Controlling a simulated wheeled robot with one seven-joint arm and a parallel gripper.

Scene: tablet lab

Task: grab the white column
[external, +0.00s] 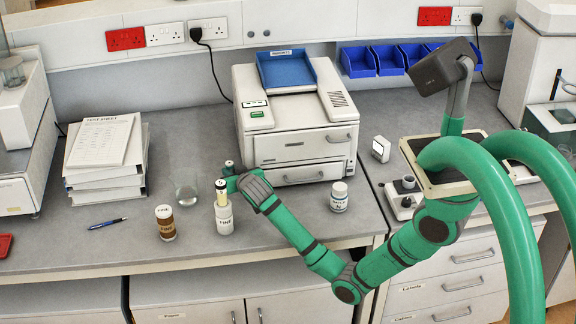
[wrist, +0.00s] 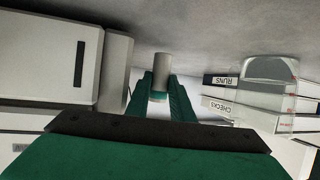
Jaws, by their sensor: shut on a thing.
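The brown bottle (external: 165,222) stands close on the left, and a glass flask (external: 186,195) stands behind; the flask also shows in the wrist view (wrist: 262,100). A white jar (external: 339,197) stands right of my gripper. A white printer-like machine (external: 300,148) is behind. Stacked binders (external: 100,185) lie left.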

